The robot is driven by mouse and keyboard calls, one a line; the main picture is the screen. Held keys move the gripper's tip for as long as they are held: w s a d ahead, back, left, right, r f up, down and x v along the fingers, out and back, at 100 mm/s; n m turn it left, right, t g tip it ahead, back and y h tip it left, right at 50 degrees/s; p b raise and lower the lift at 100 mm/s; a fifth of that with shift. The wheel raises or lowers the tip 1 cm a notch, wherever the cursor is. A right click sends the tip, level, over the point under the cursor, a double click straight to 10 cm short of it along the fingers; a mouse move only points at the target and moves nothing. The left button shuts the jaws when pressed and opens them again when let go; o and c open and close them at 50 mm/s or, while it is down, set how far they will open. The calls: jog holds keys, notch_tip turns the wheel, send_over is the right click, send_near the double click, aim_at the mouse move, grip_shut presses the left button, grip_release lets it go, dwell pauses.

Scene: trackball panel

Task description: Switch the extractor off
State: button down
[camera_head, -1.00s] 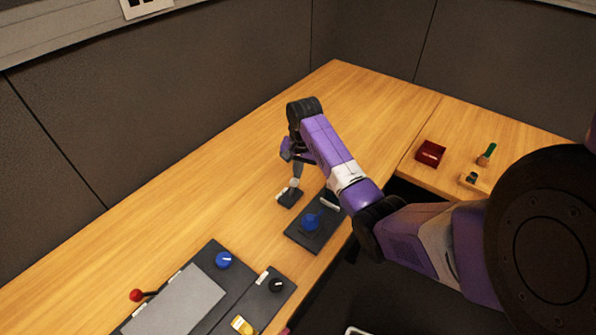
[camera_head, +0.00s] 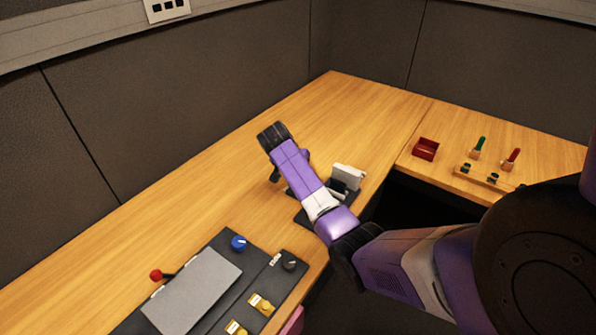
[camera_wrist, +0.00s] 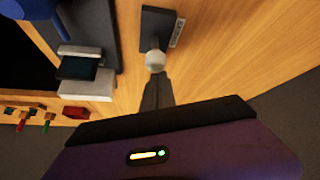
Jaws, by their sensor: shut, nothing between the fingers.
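In the wrist view, a small dark switch plate (camera_wrist: 158,22) stands on the wooden desk with a pale label (camera_wrist: 177,32) beside it, too small to read. A light grey rounded knob (camera_wrist: 155,60) shows at the plate's near edge. My gripper (camera_wrist: 157,82) is shut and empty, its fingertips right at the knob; I cannot tell whether they touch. In the head view my arm hides the gripper and nearly all of that small plate.
A grey-white block (camera_head: 347,177) stands beside my arm. A control panel (camera_head: 262,262) with a blue knob (camera_head: 239,243) is nearer. The desk behind is clear.

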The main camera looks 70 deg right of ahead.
jog(key=a+h, duration=0.1)
jog(key=h+b, duration=0.1)
jog(key=a+h+b, duration=0.1)
jog(key=shift+w+a+f+g, duration=0.3)
jog(key=shift+a, duration=0.35)
jog(key=shift+a+f, duration=0.2)
jog(key=shift+w, duration=0.1)
jog(key=w+d+r, duration=0.1)
jog(key=d+r, duration=0.2)
jog(key=v, duration=0.9)
jog(key=shift+a+b, duration=0.35)
jog(key=shift+b, duration=0.1)
jog(key=shift+s+f, duration=0.1)
jog(key=shift+f, duration=0.05)
